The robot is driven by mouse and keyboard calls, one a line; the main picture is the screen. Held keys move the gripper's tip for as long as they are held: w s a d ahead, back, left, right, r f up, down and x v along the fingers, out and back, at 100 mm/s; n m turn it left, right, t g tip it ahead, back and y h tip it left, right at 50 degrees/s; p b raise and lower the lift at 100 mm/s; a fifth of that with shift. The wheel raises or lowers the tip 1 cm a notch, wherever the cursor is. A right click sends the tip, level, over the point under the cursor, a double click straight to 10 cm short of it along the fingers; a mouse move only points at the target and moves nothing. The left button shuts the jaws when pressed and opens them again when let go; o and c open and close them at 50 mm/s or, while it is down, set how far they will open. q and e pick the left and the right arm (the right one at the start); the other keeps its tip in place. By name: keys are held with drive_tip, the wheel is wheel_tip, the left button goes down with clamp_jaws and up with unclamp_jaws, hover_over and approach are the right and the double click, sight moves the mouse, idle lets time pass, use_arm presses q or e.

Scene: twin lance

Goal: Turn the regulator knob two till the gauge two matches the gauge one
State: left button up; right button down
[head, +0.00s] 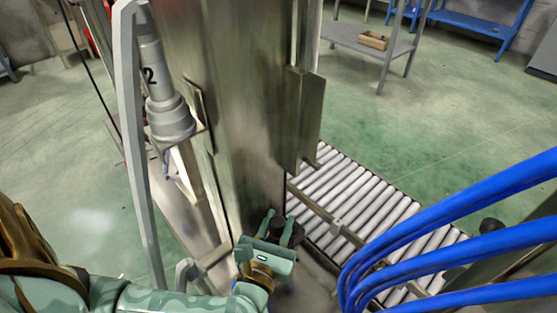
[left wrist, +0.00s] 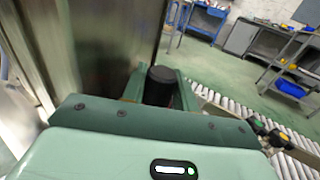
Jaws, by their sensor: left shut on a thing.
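My left gripper (head: 281,228) is low in the middle of the head view, at the foot of a tall metal panel. Its fingers are shut on a black round knob (left wrist: 160,84), which stands between them in the left wrist view. No label on this knob is visible. In the head view the knob is mostly hidden by the gripper. Neither gauge face is visible in either view. My right gripper is not in view.
A grey cylindrical fitting marked 2 (head: 161,88) hangs at the upper left beside a grey bar. The metal panel (head: 245,110) rises behind my left gripper. A roller conveyor (head: 375,205) lies to the right. Thick blue hoses (head: 455,205) cross the right front.

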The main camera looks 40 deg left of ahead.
use_arm(q)
drive_tip(key=m+h, duration=0.2)
drive_tip(key=h, duration=0.1)
drive_tip(key=shift+t, duration=0.4)
drive_tip(key=shift+m+h, duration=0.3)
drive_tip(key=shift+h, duration=0.1)
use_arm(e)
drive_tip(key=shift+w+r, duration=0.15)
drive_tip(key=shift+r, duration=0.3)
use_arm(q)
drive_tip(key=shift+h, duration=0.4)
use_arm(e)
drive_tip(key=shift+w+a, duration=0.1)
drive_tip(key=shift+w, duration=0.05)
use_arm(q)
drive_tip(key=o, duration=1)
drive_tip(key=shift+c, duration=0.2)
drive_tip(key=shift+m, duration=0.3)
